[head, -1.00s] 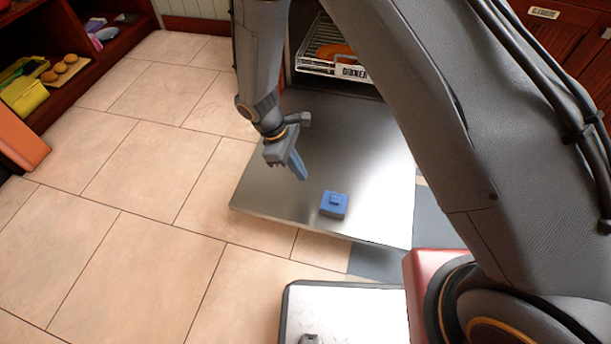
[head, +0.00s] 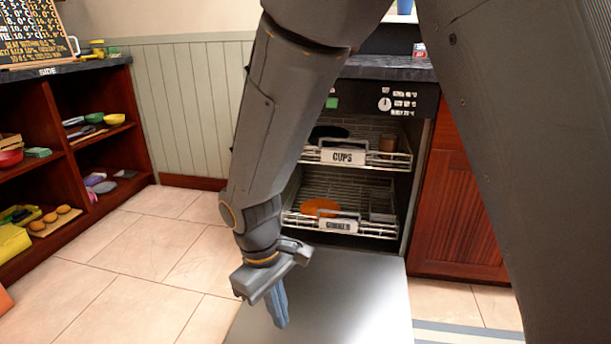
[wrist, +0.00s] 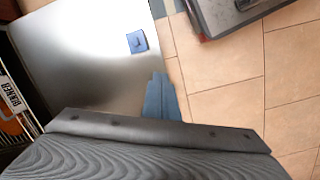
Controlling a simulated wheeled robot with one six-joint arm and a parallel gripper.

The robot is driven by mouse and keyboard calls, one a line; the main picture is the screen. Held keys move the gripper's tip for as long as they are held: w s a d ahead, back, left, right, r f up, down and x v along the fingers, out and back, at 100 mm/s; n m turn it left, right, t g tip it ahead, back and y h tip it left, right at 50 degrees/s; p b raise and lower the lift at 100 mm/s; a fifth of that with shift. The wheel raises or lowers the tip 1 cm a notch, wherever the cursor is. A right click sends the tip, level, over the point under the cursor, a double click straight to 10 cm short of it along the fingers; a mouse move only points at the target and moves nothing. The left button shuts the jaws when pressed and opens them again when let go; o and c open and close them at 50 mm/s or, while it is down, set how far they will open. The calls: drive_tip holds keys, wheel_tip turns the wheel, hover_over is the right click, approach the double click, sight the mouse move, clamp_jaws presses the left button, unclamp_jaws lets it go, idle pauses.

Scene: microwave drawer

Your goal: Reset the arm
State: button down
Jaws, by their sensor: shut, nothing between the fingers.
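My gripper (head: 277,303) hangs from my arm in the head view, in front of the open appliance and over its lowered door (head: 350,298). Its blue fingers are together with nothing between them. The fingers also show in the wrist view (wrist: 160,98), near the edge of the metal door (wrist: 85,60). A small blue block (wrist: 137,42) lies on the door in the wrist view, apart from the fingers. It is out of the head view now.
The open appliance holds an upper rack labelled CUPS (head: 342,156) and a lower rack (head: 337,225) with an orange item. Dark red shelves (head: 75,130) with bowls stand at the left. Tiled floor (head: 150,260) between is clear.

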drive_tip(key=s+d+r+m+y, duration=0.3)
drive_tip(key=s+d+r+m, duration=0.1)
drive_tip(key=s+r, duration=0.75)
drive_tip(key=d+r+m+p, duration=0.3)
drive_tip(key=d+r+p, duration=0.7)
drive_tip(key=p, duration=0.5)
drive_tip(key=d+r+m+h+p, duration=0.1)
drive_tip(key=d+r+m+p, duration=0.3)
drive_tip(key=d+r+p, duration=0.6)
wheel_tip(320, 180, up, 5)
drive_tip(key=p, duration=0.5)
drive_tip(key=shift+d+r+p, duration=0.15)
drive_tip(key=shift+d+p, duration=0.1)
drive_tip(key=shift+p, duration=0.15)
drive_tip(key=shift+s+a, duration=0.1)
drive_tip(key=shift+s, duration=0.1)
